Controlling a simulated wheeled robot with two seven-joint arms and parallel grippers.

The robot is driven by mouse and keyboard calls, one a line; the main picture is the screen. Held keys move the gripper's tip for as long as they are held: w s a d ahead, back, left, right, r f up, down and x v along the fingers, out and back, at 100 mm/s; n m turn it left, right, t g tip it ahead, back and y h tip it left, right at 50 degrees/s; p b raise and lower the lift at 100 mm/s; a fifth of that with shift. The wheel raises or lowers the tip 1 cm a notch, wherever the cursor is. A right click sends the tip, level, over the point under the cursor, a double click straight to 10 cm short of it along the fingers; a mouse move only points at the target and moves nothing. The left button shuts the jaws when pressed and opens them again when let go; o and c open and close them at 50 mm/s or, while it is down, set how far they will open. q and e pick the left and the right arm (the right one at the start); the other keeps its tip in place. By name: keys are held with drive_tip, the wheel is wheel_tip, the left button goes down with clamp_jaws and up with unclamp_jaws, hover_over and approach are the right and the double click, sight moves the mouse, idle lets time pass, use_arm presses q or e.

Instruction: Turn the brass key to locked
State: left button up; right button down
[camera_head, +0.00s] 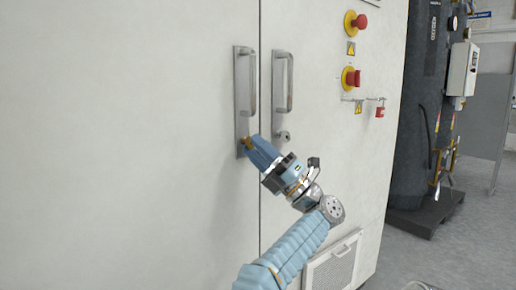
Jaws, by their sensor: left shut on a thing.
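The brass key (245,142) sits in the lower part of the left door's metal handle plate, mostly covered by my fingers. My left gripper (252,148) reaches up from the lower right and is shut on the key at the plate. The key's angle is hard to tell behind the fingers. The left door handle (252,84) is a vertical bar on the same plate, just above the gripper. My right gripper is not in view.
A second handle (289,82) with a round lock (283,136) is on the right door, close beside my gripper. Red stop buttons (355,22) and a red padlock (380,111) are further right. A dark tank (412,120) stands beyond the cabinet.

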use_arm(q)
drive_tip(key=o, duration=0.8)
drive_tip(key=v, duration=1.4)
drive_tip(key=shift+p, duration=0.35)
